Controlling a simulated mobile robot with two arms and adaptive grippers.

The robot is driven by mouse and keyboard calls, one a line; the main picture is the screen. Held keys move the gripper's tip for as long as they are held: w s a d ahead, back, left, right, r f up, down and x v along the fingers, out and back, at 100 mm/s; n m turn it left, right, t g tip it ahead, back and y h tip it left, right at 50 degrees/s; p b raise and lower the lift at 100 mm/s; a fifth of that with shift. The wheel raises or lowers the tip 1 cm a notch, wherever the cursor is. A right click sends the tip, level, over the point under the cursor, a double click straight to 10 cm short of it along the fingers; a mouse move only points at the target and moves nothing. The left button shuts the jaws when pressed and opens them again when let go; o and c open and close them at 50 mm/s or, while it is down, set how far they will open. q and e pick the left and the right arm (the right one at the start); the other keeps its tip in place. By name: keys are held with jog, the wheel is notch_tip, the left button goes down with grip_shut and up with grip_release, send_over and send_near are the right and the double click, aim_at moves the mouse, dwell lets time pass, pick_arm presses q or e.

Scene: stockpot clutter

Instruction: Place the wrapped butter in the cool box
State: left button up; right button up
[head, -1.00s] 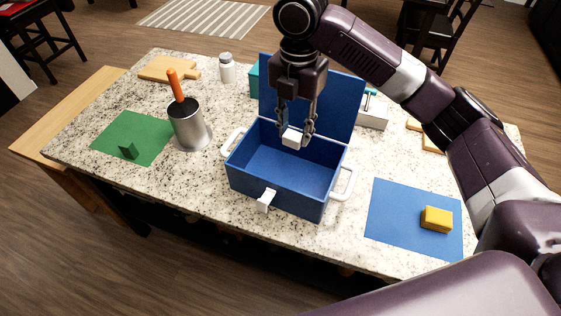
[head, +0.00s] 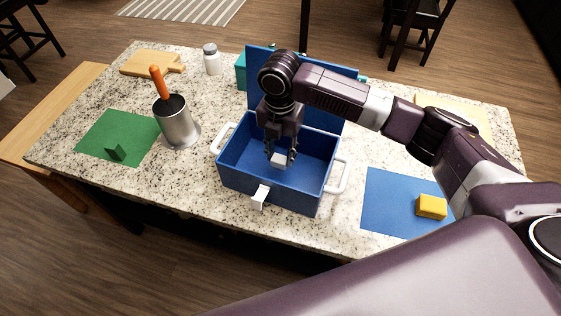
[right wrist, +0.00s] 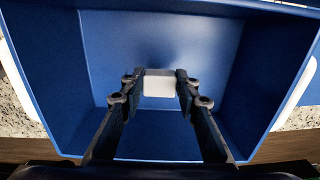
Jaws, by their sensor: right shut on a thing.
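The wrapped butter, a small white block (head: 277,159), is between the fingers of my right gripper (head: 280,154), which is shut on it. In the right wrist view the white block (right wrist: 158,86) sits between both fingertips (right wrist: 155,88), over the blue floor. The cool box (head: 235,187) is a blue open box with white side handles and a white front latch; its lid (head: 345,85) stands open at the back. The gripper and block are inside the box's opening. I cannot tell whether the block touches the floor. My left gripper is not in view.
A metal pot (head: 176,122) with an orange-handled tool stands left of the box. A green mat (head: 110,132) holds a small dark green block. A blue mat (head: 385,205) at right carries a yellow block (head: 431,206). A white jar (head: 211,59) and cutting board (head: 150,63) stand behind.

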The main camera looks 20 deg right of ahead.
aim_at(280, 156)
jog(key=shift+f, duration=0.4)
notch_tip(280, 156, down, 3)
jog(key=shift+f, duration=0.2)
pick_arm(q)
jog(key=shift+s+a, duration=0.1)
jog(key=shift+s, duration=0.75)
pick_arm(e)
jog(key=shift+f, duration=0.15)
jog(key=o, duration=1.1)
jog(key=shift+c, duration=0.2)
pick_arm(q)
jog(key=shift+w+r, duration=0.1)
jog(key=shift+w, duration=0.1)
pick_arm(e)
jog(key=shift+r, duration=0.35)
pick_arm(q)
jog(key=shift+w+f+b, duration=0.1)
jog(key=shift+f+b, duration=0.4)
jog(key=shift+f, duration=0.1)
pick_arm(e)
notch_tip(280, 156, up, 12)
jog(key=shift+f, duration=0.25)
